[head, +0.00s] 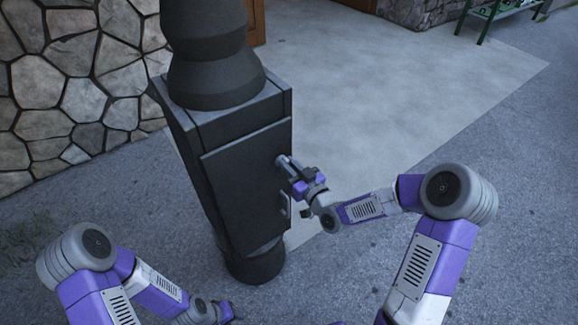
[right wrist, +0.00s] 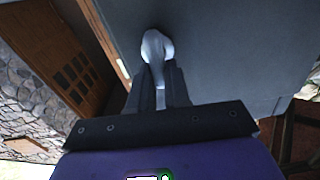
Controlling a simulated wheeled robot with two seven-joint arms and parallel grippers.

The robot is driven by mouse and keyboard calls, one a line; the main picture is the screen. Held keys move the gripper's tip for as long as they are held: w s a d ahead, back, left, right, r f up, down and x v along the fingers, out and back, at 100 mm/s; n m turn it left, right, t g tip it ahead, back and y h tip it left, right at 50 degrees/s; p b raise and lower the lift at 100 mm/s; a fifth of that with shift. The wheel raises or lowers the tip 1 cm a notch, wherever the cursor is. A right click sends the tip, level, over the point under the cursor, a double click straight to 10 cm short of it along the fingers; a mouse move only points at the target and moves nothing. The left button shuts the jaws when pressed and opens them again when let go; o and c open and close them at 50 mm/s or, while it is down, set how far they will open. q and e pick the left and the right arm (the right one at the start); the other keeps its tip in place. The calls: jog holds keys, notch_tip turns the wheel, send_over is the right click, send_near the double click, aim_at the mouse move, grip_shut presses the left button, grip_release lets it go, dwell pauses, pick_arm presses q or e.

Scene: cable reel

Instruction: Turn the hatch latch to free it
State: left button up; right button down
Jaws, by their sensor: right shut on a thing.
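The dark grey hatch (head: 243,185) is a flat door on the front of a dark post-like cabinet (head: 190,130), and it looks closed. A light grey latch (head: 282,161) sticks out near the hatch's upper right edge. My right gripper (head: 293,175) is at this latch, with its fingers shut on it. In the right wrist view the pale latch (right wrist: 157,48) shows between the dark fingers (right wrist: 159,85), against the grey hatch face (right wrist: 215,50). My left gripper (head: 222,312) is low at the bottom edge of the head view, away from the cabinet; its fingers are not clear.
A stone wall (head: 70,80) stands behind at left. A green metal stand (head: 495,15) is far off at top right. The pavement (head: 400,100) right of the cabinet is clear.

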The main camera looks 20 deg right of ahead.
jog(key=shift+w+d+f+m+p, duration=0.1)
jog(key=shift+d+f+m+p, duration=0.25)
jog(key=shift+m, duration=2.45)
jog(key=shift+w+f+m+p, duration=0.15)
jog(key=shift+m+p, duration=0.25)
jog(key=shift+m, duration=2.4)
jog(key=shift+s+d+f+m+p, duration=0.1)
jog(key=shift+d+f+m+p, duration=0.2)
jog(key=shift+m, duration=2.5)
jog(key=shift+a, duration=0.1)
jog(key=c, duration=1.1)
grip_release()
jog(key=shift+w, duration=0.1)
jog(key=p+v, duration=0.1)
jog(key=v, duration=0.6)
jog(key=shift+s+p, duration=0.3)
jog(key=shift+p, duration=0.1)
